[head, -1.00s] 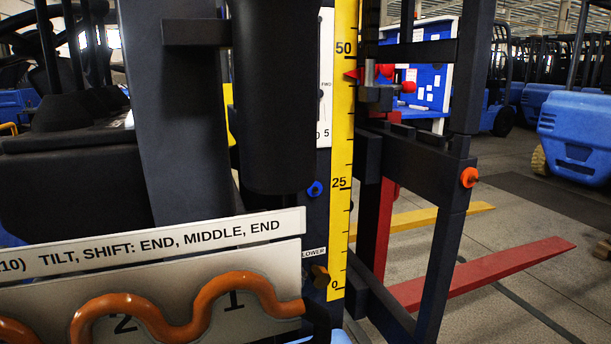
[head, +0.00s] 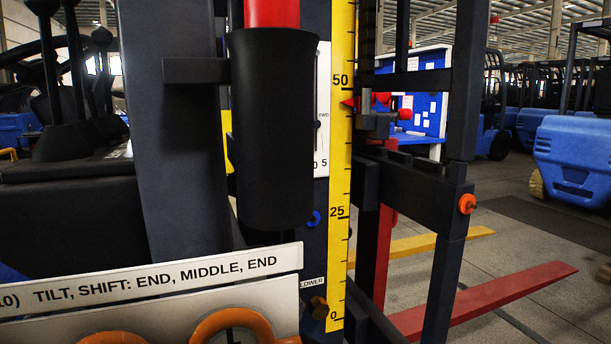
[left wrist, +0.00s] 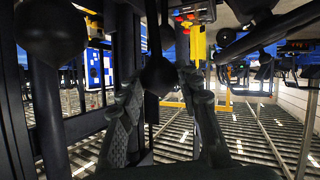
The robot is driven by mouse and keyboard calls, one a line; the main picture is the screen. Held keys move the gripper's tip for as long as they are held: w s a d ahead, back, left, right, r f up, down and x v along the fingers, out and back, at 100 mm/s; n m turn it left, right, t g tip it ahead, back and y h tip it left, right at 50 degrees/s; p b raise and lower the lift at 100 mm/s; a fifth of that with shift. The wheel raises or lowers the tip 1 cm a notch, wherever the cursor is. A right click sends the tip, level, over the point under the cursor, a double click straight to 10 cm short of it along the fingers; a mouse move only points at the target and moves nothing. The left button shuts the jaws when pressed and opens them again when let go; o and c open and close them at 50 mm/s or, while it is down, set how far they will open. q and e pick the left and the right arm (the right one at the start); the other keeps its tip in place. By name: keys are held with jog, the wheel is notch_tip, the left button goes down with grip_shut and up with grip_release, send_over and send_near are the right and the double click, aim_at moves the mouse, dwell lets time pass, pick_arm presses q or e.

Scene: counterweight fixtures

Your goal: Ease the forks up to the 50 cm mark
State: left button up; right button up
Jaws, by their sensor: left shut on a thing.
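The red fork (head: 490,300) and yellow fork (head: 430,242) stick out to the right of the mast, low over the floor. A yellow scale (head: 340,180) stands upright with marks 0, 25 and 50. A red pointer (head: 349,102) at its right edge sits a little below the 50 mark. In the left wrist view, my left gripper (left wrist: 168,85) has its two fingers around a dark round lever knob (left wrist: 159,75) and is shut on it. It does not show in the head view. My right gripper is in neither view.
A black cylinder (head: 272,130) and the dark mast stand close in front. A sign (head: 150,283) about tilt and shift and an orange curved tube (head: 232,322) fill the lower left. Blue forklifts (head: 575,160) stand behind at right. Floor around the forks looks clear.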

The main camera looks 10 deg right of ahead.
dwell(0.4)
pick_arm(q)
jog(key=shift+w+d+r, duration=0.1)
jog(key=shift+w+d, duration=0.1)
jog(key=shift+d, duration=0.6)
jog(key=shift+w+d, duration=0.2)
jog(key=shift+d, duration=0.55)
jog(key=shift+a, duration=0.1)
jog(key=o, duration=0.9)
jog(key=shift+o, duration=0.2)
jog(key=v, duration=1)
